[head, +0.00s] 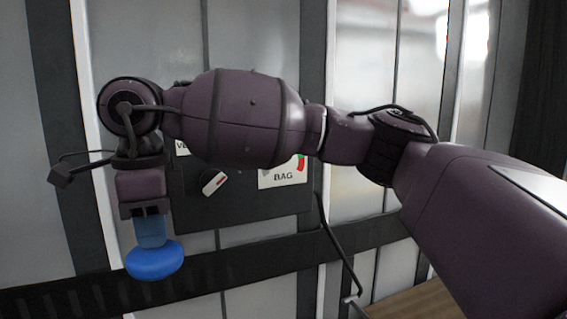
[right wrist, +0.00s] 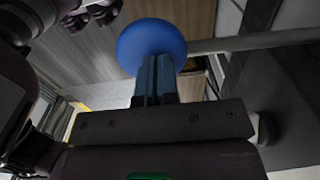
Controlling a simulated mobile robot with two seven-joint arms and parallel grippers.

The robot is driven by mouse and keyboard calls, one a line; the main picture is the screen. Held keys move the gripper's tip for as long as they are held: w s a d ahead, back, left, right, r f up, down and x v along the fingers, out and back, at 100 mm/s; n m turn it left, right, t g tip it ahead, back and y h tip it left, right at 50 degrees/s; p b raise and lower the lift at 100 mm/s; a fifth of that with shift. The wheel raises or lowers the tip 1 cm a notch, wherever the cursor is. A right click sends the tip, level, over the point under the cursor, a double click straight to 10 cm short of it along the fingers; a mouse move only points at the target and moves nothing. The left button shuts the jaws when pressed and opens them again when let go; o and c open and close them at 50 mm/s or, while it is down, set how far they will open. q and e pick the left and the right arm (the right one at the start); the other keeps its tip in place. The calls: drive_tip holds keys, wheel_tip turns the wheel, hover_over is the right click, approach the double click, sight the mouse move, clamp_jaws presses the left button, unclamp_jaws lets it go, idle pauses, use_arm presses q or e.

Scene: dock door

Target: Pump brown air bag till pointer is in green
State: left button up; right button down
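My right arm reaches across the head view from the right. Its gripper (head: 153,238) points down at the left, with bluish fingers close together and a round blue knob (head: 155,262) at their tips. In the right wrist view the fingers (right wrist: 156,72) meet the same blue knob (right wrist: 150,42), and they look shut on it. A dark wall panel carries a BAG gauge (head: 283,178) with a red and a green part showing. My arm hides its upper part, and I cannot make out the pointer. I cannot pick out the brown air bag. My left gripper is not in the head view.
A brown wooden surface (head: 415,302) lies low at the right. A grey bar (right wrist: 250,43) runs behind the blue knob.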

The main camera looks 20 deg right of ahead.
drive_tip(key=shift+f, duration=0.45)
drive_tip(key=shift+r, duration=0.1)
drive_tip(key=shift+r+p, duration=0.65)
drive_tip(key=shift+r, duration=0.7)
drive_tip(key=shift+r+p, duration=1.4)
drive_tip(key=shift+r, duration=1.25)
drive_tip(key=shift+f, duration=0.15)
